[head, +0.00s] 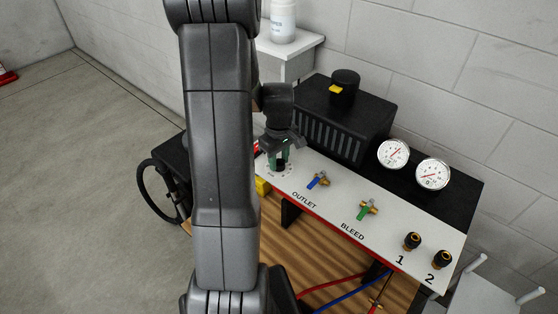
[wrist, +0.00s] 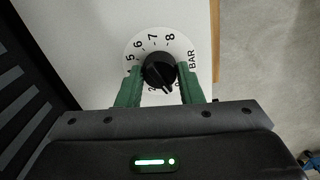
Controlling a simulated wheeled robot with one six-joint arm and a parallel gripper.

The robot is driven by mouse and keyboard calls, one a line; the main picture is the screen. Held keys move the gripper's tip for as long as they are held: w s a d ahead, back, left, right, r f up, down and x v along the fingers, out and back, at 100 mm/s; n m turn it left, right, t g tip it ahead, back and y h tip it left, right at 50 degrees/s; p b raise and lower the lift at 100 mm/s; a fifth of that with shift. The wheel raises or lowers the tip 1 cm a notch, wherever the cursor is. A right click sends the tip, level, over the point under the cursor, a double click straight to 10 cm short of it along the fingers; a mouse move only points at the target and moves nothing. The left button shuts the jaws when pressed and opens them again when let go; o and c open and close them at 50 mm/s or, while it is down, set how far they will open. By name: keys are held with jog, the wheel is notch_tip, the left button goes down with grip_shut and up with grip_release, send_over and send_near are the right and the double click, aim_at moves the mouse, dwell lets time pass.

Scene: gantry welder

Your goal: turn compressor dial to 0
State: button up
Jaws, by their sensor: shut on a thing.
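The compressor dial is a black round knob (wrist: 159,68) on a white scale plate (wrist: 136,47) in the wrist view. The figures 5, 6, 7 and 8 and the word BAR show on the scale. My gripper (wrist: 158,82) is shut on the knob, with one green finger on each side. In the head view my gripper (head: 279,160) is over the dial, at the left end of the white panel (head: 332,201).
Right of the dial are a blue OUTLET valve (head: 318,180), a green BLEED valve (head: 368,208) and two black-and-brass fittings (head: 412,240). A black ribbed compressor block (head: 345,115) and two gauges (head: 393,153) stand behind.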

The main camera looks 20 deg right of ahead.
aim_at(279, 159)
jog(key=shift+n, duration=0.6)
jog(key=o, duration=1)
jog(key=shift+c, duration=0.2)
notch_tip(279, 159, up, 14)
jog(key=shift+b, duration=0.3)
jog(key=shift+f, duration=0.1)
